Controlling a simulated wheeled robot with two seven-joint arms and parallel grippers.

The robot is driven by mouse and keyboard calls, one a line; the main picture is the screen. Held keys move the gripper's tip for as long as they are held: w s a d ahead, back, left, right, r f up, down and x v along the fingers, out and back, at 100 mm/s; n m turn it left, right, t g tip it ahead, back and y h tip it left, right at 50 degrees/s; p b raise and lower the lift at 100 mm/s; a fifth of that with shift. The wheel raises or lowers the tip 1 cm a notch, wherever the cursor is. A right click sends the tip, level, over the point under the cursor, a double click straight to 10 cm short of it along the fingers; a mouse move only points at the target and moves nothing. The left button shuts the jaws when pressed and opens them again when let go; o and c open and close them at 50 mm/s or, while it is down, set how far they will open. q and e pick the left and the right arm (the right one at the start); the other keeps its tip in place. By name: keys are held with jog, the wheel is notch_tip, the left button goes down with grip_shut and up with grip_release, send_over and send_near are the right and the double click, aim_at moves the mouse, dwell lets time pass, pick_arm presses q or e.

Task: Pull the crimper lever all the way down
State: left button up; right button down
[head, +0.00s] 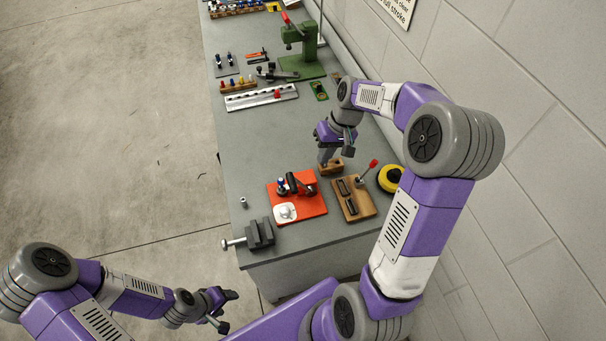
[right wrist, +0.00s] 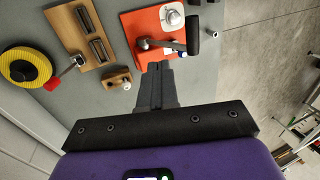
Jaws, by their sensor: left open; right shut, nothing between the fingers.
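A green bench press (head: 309,47), which I take for the crimper, stands at the far end of the bench. Its lever has a red grip (head: 285,17) that points up and to the left. My right gripper (head: 324,161) is shut and empty over the near part of the bench, beside a small wooden block, well short of the green press. In the right wrist view its fingers (right wrist: 157,72) are together and point toward the orange plate. My left gripper (head: 230,311) is open and empty, off the bench's near end, low at the left.
An orange plate (head: 313,206) with a clamp, a wooden board (head: 354,209) with a red-knobbed lever, a yellow reel (head: 390,178) and a vise (head: 260,233) crowd the near end. A pale rail (head: 247,99) lies farther back. The wall runs along the right; mid-bench is mostly clear.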

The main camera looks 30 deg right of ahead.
jog(key=w+a+f, duration=0.1)
jog(key=a+f, duration=0.4)
jog(key=f, duration=0.2)
jog(key=shift+w+a+f+p, duration=0.2)
jog(key=shift+a+f+p, duration=0.1)
jog(key=shift+a+p, duration=0.1)
jog(key=shift+a, duration=0.1)
